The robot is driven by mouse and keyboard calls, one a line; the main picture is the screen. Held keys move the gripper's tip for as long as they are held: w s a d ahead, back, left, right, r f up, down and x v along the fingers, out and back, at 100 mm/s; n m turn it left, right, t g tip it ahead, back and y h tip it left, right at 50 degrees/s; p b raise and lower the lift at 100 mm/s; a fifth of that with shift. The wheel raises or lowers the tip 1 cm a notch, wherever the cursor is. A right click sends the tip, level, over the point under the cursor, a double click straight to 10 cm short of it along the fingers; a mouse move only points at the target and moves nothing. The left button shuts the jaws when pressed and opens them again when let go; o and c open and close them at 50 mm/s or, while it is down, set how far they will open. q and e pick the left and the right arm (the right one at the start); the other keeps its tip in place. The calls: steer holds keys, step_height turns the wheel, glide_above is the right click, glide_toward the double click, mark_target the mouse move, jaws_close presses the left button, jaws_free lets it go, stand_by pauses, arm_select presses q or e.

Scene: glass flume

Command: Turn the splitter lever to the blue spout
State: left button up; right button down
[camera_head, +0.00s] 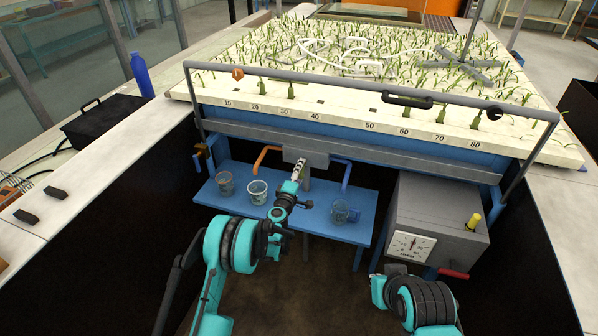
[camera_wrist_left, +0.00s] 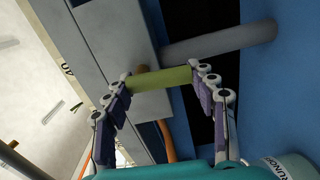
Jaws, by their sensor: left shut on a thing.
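The grey splitter box (camera_head: 306,157) hangs under the flume's front edge. The orange spout (camera_head: 264,155) leaves it on the left and the blue spout (camera_head: 346,174) on the right. My left gripper (camera_head: 298,171) is at the box's front. In the left wrist view, its two fingers (camera_wrist_left: 168,80) are at either end of the yellow-green lever handle (camera_wrist_left: 161,79), shut on it. The lever is mostly hidden behind my gripper in the head view. The orange spout also shows in the left wrist view (camera_wrist_left: 166,142).
A blue bench (camera_head: 305,217) below carries clear cups (camera_head: 257,192), (camera_head: 225,184) and a cup at the right (camera_head: 343,212). A grey box with a dial (camera_head: 432,225) stands to the right. A rail (camera_head: 350,82) runs along the seedling bed (camera_head: 390,60).

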arm_select(q)
steer(key=n, duration=0.3)
steer(key=shift+s+d+n, duration=0.1)
steer(key=shift+d+n, duration=0.2)
steer(key=shift+d, duration=0.05)
steer(key=shift+s+d+n, duration=0.1)
steer(key=shift+d+n, duration=0.05)
steer(key=shift+n, duration=0.8)
steer(key=shift+d+n, duration=0.15)
steer(key=shift+n, duration=0.8)
steer(key=o, duration=1.2)
steer(key=shift+c, duration=0.2)
steer(key=v, duration=1.2)
